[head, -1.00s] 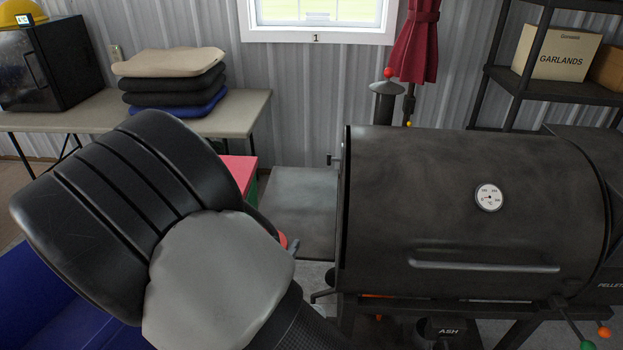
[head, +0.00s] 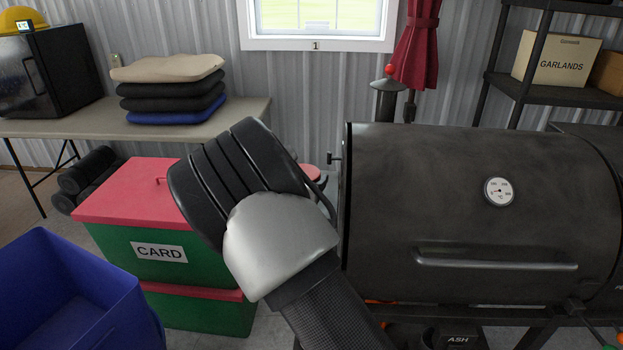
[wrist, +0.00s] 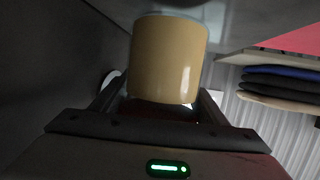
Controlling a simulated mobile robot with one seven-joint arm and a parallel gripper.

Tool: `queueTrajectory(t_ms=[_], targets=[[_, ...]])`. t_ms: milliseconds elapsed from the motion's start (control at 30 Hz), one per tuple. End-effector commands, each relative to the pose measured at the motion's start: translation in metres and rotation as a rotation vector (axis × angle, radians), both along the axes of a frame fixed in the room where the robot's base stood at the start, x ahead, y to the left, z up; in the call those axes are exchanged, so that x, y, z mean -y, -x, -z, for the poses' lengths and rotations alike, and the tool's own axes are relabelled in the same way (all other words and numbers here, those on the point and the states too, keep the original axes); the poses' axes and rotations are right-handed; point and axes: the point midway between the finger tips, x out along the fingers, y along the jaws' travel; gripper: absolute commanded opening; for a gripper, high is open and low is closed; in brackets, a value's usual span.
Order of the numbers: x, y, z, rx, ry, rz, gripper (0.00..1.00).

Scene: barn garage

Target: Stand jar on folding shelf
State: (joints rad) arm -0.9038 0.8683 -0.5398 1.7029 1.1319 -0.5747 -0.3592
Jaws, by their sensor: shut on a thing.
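The jar (wrist: 168,60) shows in the wrist view as a glossy tan cylinder with a paler rim at the picture's top. My gripper (wrist: 155,108) is shut on it, with a finger on either side. In the head view my arm's wrist covers the gripper and most of the jar. A small red part (head: 312,172) shows just past my wrist; I cannot tell what it belongs to. The folding shelf at the grill's left side is hidden behind my arm in the head view. A grey surface fills the wrist view's top, and I cannot tell if it is the shelf.
The black grill (head: 440,215) stands close right of my arm. Green CARD boxes with red lids (head: 125,190) and a blue bin (head: 60,285) stand at left. A table (head: 245,112) bears cushions (head: 170,90). A red curtain (head: 415,45) hangs by the window.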

Motion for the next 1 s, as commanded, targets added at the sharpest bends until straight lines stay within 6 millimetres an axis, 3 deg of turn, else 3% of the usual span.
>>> queueTrajectory(t_ms=[267, 400, 500, 967, 1000], targets=[[0.008, -0.028, 0.000, 0.003, 0.000, 0.002, 0.34], [0.013, -0.053, 0.000, 0.003, 0.000, 0.002, 0.34], [0.011, -0.051, 0.015, 0.001, -0.001, 0.000, 0.34], [0.012, -0.051, 0.017, 0.001, -0.001, 0.002, 0.34], [0.011, -0.050, 0.018, 0.000, -0.002, 0.001, 0.71]])
